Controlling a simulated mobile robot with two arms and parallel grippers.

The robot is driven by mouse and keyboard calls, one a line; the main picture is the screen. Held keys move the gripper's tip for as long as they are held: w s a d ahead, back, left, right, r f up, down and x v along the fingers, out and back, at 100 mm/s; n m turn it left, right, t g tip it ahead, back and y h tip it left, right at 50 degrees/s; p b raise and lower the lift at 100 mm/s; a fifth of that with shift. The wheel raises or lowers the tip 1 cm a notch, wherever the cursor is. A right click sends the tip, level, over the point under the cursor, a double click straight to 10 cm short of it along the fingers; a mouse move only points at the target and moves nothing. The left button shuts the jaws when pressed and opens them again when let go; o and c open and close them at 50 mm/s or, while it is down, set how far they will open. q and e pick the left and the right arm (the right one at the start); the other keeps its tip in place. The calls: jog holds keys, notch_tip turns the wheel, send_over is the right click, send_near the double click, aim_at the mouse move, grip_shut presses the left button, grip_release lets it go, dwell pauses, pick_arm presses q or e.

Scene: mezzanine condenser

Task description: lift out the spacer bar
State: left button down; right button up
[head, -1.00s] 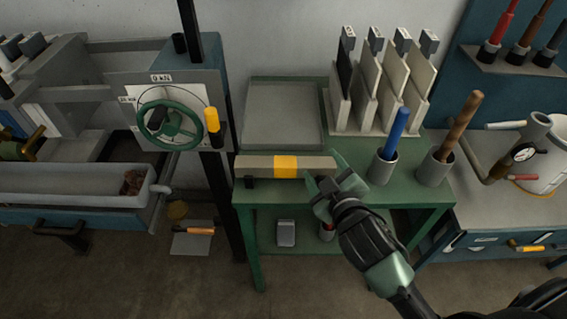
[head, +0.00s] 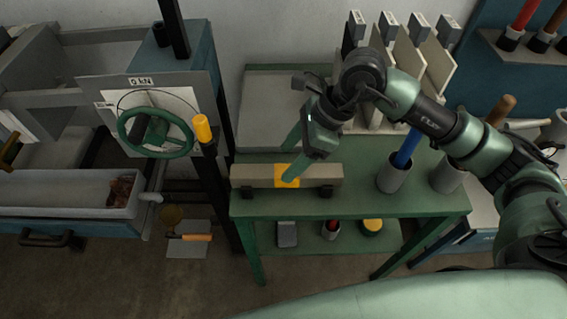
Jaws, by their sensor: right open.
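The spacer bar (head: 250,175) is a grey-beige bar with a yellow band at its middle. It lies level on two small dark supports along the front of the green table. My right gripper (head: 289,164) is above the bar's middle, pointing down, with its green fingers open. One fingertip overlaps the yellow band in the picture; I cannot tell whether it touches the bar. My left gripper is not in view.
A grey tray (head: 262,112) and upright plates (head: 440,68) stand at the back of the green table (head: 350,205). A blue-handled tool (head: 407,147) stands in a grey cup (head: 392,178) at right. A green handwheel (head: 128,121) and yellow-tipped lever (head: 202,128) are at left.

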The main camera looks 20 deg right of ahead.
jog(key=shift+w+d+f+h, duration=0.1)
jog(key=shift+w+d+h, duration=0.15)
jog(key=shift+d, duration=0.3)
jog(key=shift+w+d+f+h, duration=0.1)
jog(key=shift+d+h, duration=0.15)
jog(key=shift+d, duration=0.3)
jog(key=shift+d+f, duration=0.1)
jog(key=shift+f, duration=0.15)
jog(key=p+x, duration=0.2)
jog(key=x, duration=0.4)
jog(key=shift+f+p, duration=0.15)
jog(key=shift+p, duration=0.2)
jog(key=shift+a+f, duration=0.3)
jog(key=shift+f, duration=0.1)
grip_shut()
jog(key=shift+w+r, duration=0.15)
jog(key=shift+w, duration=0.05)
